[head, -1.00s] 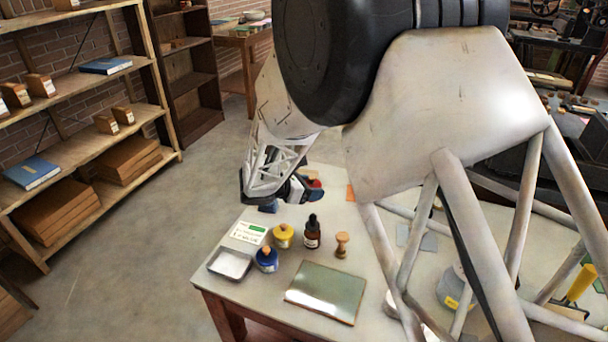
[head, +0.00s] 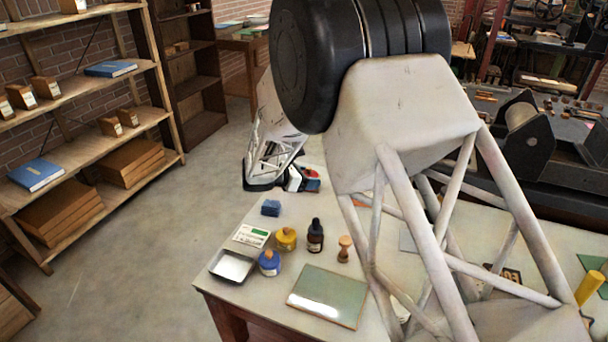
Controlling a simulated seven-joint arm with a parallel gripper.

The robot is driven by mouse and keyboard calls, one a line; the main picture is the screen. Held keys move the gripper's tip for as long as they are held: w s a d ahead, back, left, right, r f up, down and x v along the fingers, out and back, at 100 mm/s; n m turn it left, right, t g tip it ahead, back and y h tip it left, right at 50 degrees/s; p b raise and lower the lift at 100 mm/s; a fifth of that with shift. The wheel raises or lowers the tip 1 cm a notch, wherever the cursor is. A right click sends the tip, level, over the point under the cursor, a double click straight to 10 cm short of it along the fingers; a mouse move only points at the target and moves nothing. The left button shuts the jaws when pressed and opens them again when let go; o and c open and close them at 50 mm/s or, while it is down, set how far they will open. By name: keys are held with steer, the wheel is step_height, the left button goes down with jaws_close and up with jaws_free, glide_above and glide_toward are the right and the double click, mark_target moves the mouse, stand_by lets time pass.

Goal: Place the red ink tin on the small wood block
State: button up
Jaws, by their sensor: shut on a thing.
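My gripper (head: 302,182) is at the far left part of the table, partly hidden by my own arm. It is shut on a small red thing (head: 313,186), which looks like the red ink tin. Some blue shows just above the red. The tin is small in the view, and I cannot tell its height above the table. I cannot make out the small wood block; my arm covers much of the table.
A yellow roller (head: 589,288) lies right.

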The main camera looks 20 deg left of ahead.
steer(key=w+a, duration=0.1)
steer(key=w, duration=0.1)
steer(key=w+a, duration=0.3)
steer(key=w, duration=0.2)
steer(key=shift+a+f, duration=0.3)
steer(key=shift+f, duration=0.05)
steer(key=shift+f, duration=0.1)
steer(key=shift+f, duration=1.65)
steer(key=shift+f, duration=0.15)
steer(key=o, duration=1.1)
